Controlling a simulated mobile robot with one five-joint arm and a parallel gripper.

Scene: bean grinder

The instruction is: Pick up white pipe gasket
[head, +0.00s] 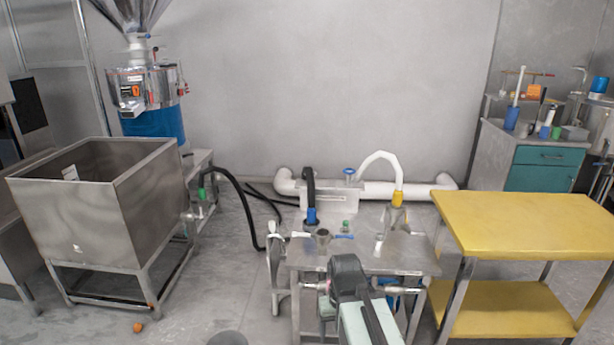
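I cannot single out the white pipe gasket with certainty. A small white piece (300,234) lies on the left part of the steel table (400,262), but it is too small to identify. My arm (348,278) rises at the bottom middle in front of the table and covers part of its front. No gripper fingers can be made out, and the arm's end appears hidden. Nothing is visibly held.
A white hose (380,157) arches behind. A yellow cart (530,222) stands right, a steel bin (125,215) left. An orange bit (138,327) lies on the floor.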

